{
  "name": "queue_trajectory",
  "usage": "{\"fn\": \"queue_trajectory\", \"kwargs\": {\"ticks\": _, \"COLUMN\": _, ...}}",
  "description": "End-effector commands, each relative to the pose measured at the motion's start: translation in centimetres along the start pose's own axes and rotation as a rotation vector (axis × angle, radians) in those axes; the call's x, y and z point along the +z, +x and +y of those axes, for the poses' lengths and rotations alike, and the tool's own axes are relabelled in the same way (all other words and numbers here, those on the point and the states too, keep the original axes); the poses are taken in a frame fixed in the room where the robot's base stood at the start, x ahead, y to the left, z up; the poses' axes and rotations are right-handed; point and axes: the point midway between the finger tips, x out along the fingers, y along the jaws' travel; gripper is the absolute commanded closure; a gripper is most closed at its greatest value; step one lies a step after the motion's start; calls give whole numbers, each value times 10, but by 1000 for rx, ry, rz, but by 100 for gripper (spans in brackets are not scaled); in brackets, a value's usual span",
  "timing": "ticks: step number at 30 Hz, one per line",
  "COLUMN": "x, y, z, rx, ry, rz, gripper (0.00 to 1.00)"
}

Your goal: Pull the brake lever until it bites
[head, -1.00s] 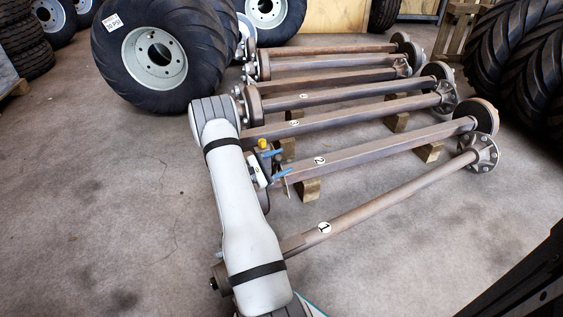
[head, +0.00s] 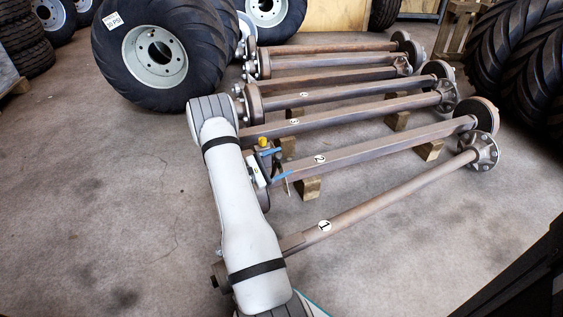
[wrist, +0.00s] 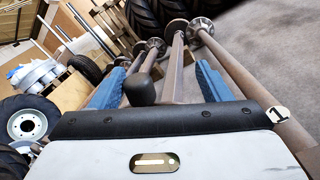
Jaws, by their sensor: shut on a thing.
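My gripper (head: 277,163) is at the near left end of the axle marked 2 (head: 390,150), its blue fingers either side of a thin dark part. In the wrist view my gripper (wrist: 158,86) shows its two blue fingers, with the dark rounded knob of the brake lever (wrist: 140,89) between them. The gripper is shut on the lever. The lever's lower part and its pivot are hidden behind the gripper body and my arm.
The axle marked 1 (head: 385,194) lies in front, its left end behind my arm. More axles lie behind on wooden blocks (head: 311,188). A large wheel (head: 158,55) stands at the back left, big tyres (head: 515,65) at the right. The left floor is clear.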

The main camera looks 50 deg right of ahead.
Motion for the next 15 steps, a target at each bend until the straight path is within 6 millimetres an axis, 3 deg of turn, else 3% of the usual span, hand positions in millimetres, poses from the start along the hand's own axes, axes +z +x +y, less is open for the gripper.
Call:
{"fn": "queue_trajectory", "kwargs": {"ticks": 1, "x": -2, "y": -2, "z": -8, "rx": -12, "ry": -15, "rz": 0, "gripper": 48}}
{"fn": "queue_trajectory", "kwargs": {"ticks": 11, "x": -2, "y": -23, "z": -7, "rx": -11, "ry": -14, "rz": 0, "gripper": 47}}
{"fn": "queue_trajectory", "kwargs": {"ticks": 15, "x": -2, "y": -33, "z": -7, "rx": -11, "ry": -14, "rz": 0, "gripper": 53}}
